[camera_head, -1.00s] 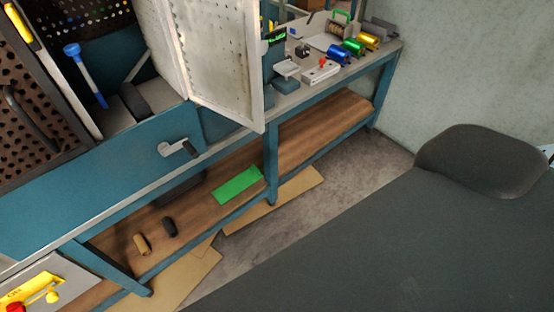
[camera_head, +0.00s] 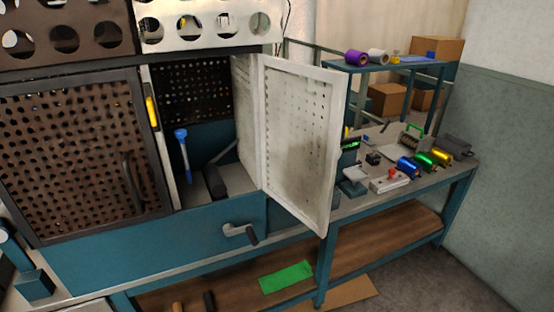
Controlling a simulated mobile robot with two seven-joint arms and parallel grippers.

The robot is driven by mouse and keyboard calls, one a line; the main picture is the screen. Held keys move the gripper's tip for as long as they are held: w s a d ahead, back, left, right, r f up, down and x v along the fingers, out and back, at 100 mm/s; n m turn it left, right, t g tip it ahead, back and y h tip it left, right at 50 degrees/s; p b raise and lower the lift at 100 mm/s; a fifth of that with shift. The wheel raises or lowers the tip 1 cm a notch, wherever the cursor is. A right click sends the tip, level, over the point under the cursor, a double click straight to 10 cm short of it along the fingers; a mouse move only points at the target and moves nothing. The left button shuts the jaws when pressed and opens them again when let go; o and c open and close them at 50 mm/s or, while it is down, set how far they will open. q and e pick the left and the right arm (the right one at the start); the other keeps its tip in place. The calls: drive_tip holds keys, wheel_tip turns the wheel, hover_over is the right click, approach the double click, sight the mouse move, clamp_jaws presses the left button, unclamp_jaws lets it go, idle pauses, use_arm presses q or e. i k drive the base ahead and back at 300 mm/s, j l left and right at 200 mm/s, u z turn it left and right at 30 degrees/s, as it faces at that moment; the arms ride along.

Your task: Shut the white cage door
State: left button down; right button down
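The white cage door (camera_head: 297,140) stands open in the head view. It is a perforated panel in a plain frame, hinged near the right side of the cage opening and swung out toward me and to the right. The cage opening (camera_head: 198,92) beside it is uncovered and shows a dark perforated back, a blue-headed tool (camera_head: 183,150) and a dark block. Neither of my grippers is in view.
A brown perforated door (camera_head: 75,150) with a dark handle covers the cage's left part. A crank handle (camera_head: 240,233) sticks out below the opening. The bench (camera_head: 455,178) on the right carries foil rolls (camera_head: 424,160) and small devices. A green sheet (camera_head: 286,277) lies on the lower shelf.

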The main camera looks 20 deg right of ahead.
sight(282, 172)
drive_tip(key=u, duration=0.45)
drive_tip(key=l+u, duration=0.3)
drive_tip(key=l, duration=0.15)
drive_tip(key=l+u, duration=0.3)
drive_tip(key=l, duration=0.2)
drive_tip(key=l+u, duration=0.1)
drive_tip(key=l, duration=0.55)
drive_tip(key=k+l, duration=0.1)
drive_tip(key=l, duration=0.55)
drive_tip(key=k+l+u, duration=0.15)
drive_tip(key=l, duration=0.5)
drive_tip(key=j+u, duration=0.1)
drive_tip(key=j, duration=0.35)
drive_tip(key=k, duration=0.05)
